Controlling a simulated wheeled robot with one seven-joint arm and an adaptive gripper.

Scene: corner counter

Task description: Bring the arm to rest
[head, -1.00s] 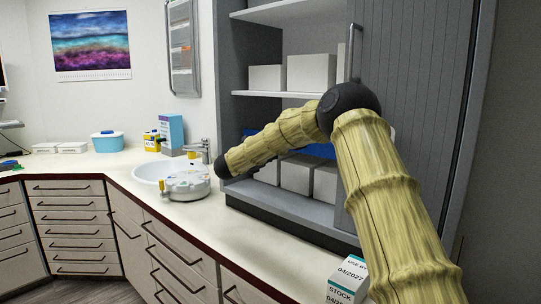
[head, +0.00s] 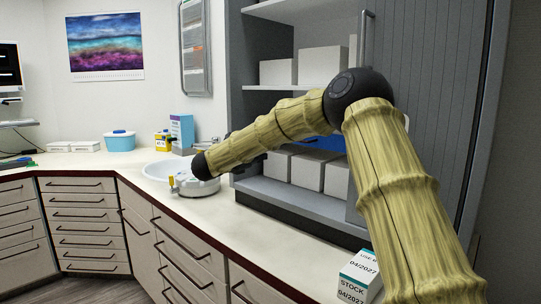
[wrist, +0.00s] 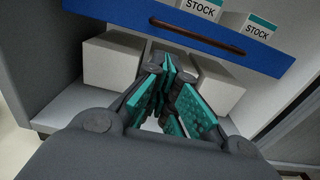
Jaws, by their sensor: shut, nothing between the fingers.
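My arm has tan, bark-like links with dark joints. In the head view it rises from the lower right, bends at the dark elbow, and reaches left over the counter to a dark joint near the sink. My gripper (wrist: 168,78) shows in the wrist view, dark grey with teal pads. Its fingers are shut with nothing between them. Behind them are white boxes (wrist: 112,62) on a shelf and a blue tray (wrist: 215,38) bearing boxes marked STOCK.
The grey cabinet (head: 300,198) stands close behind my arm. A round white device (head: 196,186) sits by the sink (head: 157,170), near the dark joint. A STOCK box (head: 357,278) is beside my upper arm. The counter (head: 262,225) in front of the cabinet is mostly clear.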

